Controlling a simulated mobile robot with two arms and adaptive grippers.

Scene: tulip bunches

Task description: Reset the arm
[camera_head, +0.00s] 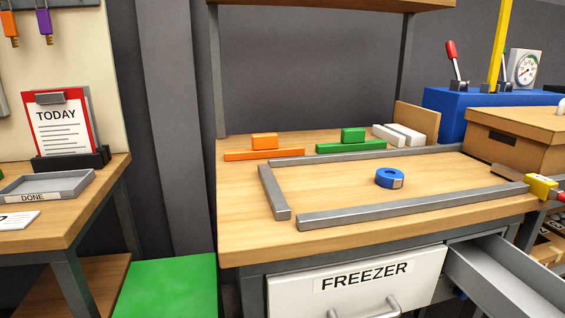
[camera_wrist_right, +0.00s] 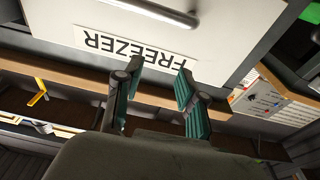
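My right gripper (camera_wrist_right: 159,70) shows in the right wrist view. Its two dark fingers with teal pads stand apart, with nothing between them. The white FREEZER front (camera_wrist_right: 215,25) lies beyond the fingertips and looks upside down there; I cannot tell the exact gap. In the head view the FREEZER front (camera_head: 355,284) is below the wooden worktop (camera_head: 330,185). Neither arm nor gripper shows in the head view, and my left gripper is in no view.
Grey bars (camera_head: 410,207) frame part of the worktop around a blue tape roll (camera_head: 389,178). Orange (camera_head: 264,142) and green (camera_head: 352,135) blocks stand behind. A grey drawer (camera_head: 505,275) is pulled out at right. A cardboard box (camera_head: 515,135) stands at right, a DONE tray (camera_head: 45,186) at left.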

